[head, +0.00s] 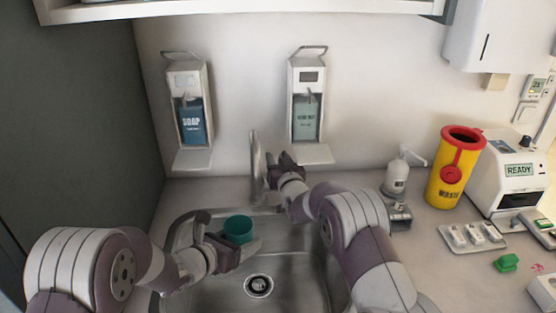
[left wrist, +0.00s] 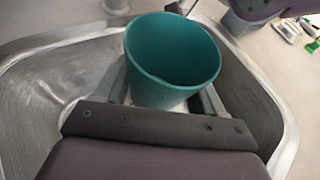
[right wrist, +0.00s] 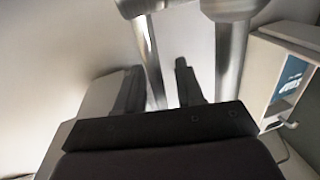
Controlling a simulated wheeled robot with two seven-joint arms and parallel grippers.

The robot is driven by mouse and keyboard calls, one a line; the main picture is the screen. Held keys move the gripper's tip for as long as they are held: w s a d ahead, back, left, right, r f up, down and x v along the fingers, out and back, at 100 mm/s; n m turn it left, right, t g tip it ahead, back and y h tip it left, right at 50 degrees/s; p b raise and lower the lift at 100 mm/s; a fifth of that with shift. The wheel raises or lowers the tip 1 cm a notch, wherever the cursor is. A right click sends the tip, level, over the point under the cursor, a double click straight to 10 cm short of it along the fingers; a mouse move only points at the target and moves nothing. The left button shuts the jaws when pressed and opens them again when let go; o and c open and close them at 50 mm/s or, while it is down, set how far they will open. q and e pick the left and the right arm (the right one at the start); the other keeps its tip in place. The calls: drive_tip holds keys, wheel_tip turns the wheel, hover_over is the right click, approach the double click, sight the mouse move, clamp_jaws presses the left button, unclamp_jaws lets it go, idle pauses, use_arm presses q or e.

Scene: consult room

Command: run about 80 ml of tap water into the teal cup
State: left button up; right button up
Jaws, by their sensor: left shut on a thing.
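The teal cup (head: 238,229) is upright over the sink (head: 207,298), between the fingers of my left gripper (head: 228,240), which is shut on it. In the left wrist view the cup (left wrist: 172,60) stands with its mouth up, and I see no water on the visible inner wall; its bottom is not clear. The metal tap (head: 257,170) rises at the back of the sink, behind the cup. My right gripper (head: 287,163) is just right of the tap with its fingers apart. In the right wrist view metal tap parts (right wrist: 228,35) are close beyond the fingers; contact is unclear.
A soap dispenser (head: 190,112) and a second dispenser (head: 307,110) hang on the wall above. A pump bottle (head: 397,177), a yellow waste bin (head: 455,170) and a tray (head: 472,236) stand on the counter at right. The sink floor around the drain (head: 258,286) is clear.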

clamp_jaws()
drive_tip(key=shift+s+r+n+t+y, duration=0.15)
drive_tip(key=shift+s+n+t+y, duration=0.25)
drive_tip(key=shift+s+t, duration=0.85)
drive_tip(key=shift+w, duration=0.2)
unclamp_jaws()
drive_tip(key=v, duration=1.2)
